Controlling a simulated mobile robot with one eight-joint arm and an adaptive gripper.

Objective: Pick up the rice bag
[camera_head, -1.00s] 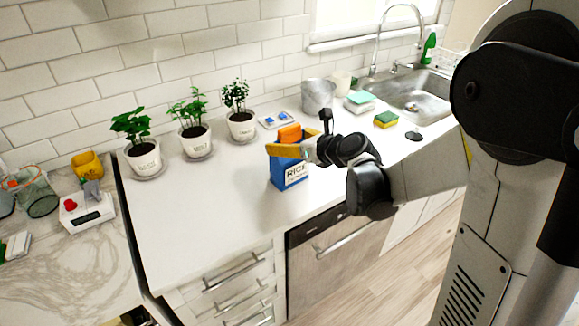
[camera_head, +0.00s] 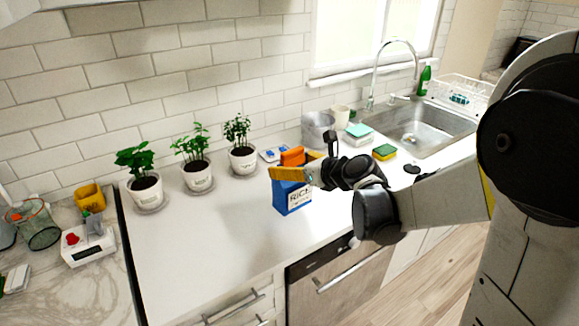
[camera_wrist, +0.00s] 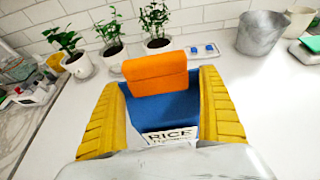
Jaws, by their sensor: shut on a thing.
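The rice bag is a blue pack with an orange top and a white "RICE" label. In the head view the rice bag (camera_head: 292,198) is upright at the counter's middle, its upper part partly hidden by my gripper. In the wrist view the rice bag (camera_wrist: 170,108) sits between the two yellow fingers. My gripper (camera_head: 291,168) is shut on its upper part, one finger on each side; it also shows in the wrist view (camera_wrist: 165,105). I cannot tell whether the bag's base touches the counter.
Three potted plants (camera_head: 197,175) stand along the wall to the left. A grey bucket (camera_head: 318,130), a sponge (camera_head: 384,152) and the sink (camera_head: 425,130) are to the right. The white counter (camera_head: 215,225) is clear in front and left of the bag.

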